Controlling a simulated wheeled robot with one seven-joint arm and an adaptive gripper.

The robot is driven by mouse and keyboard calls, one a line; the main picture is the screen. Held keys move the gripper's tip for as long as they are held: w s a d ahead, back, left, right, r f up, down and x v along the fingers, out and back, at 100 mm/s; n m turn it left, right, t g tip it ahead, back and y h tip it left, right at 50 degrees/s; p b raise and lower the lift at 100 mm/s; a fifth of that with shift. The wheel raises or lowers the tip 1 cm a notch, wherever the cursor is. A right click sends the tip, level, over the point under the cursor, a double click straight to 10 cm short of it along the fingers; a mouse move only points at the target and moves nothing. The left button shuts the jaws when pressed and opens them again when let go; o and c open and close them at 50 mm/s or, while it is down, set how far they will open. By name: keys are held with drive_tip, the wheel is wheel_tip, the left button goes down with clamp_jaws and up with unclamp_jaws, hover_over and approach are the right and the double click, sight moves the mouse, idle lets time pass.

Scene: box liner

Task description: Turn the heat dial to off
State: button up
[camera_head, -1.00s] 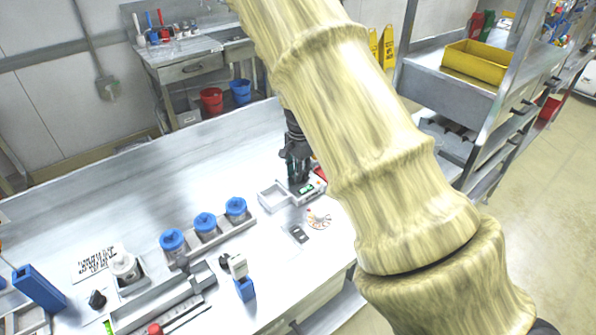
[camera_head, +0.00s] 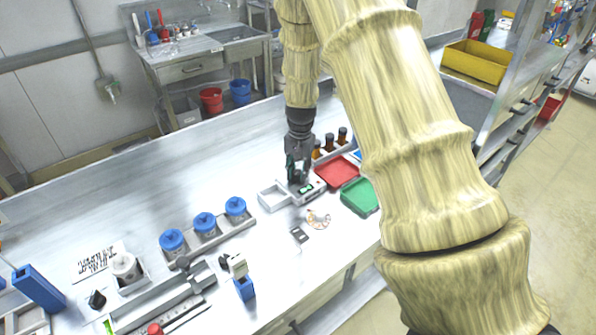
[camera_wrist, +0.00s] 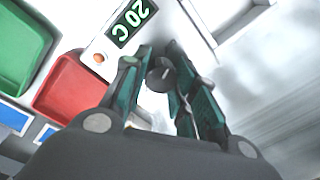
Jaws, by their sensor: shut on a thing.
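The heat dial (camera_wrist: 161,76) is a dark round knob with a light mark, on a white unit. In the wrist view it sits between the fingertips of my gripper (camera_wrist: 158,68), which are shut on it. The unit's green display (camera_wrist: 131,22) reads "20 C", with an orange button beside it. In the head view, my gripper (camera_head: 298,172) points down at the white heater unit (camera_head: 313,190), and the dial is hidden behind the fingers.
A red tray (camera_head: 337,171) and a green tray (camera_head: 360,197) lie to the right of the unit. Brown bottles (camera_head: 329,143) stand behind it. An open white tray (camera_head: 272,200) is on its left. Blue-capped jars (camera_head: 204,222) stand further left.

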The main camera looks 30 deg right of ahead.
drive_tip(key=shift+w+r+n, duration=0.1)
drive_tip(key=shift+n, duration=0.9)
drive_tip(key=shift+d, duration=0.1)
drive_tip(key=o, duration=1.1)
drive_tip(key=shift+c, duration=0.2)
wheel_tip(320, 180, up, 12)
drive_tip(key=shift+s+d, duration=0.15)
drive_tip(key=shift+s, duration=0.05)
drive_tip(key=shift+s, duration=0.1)
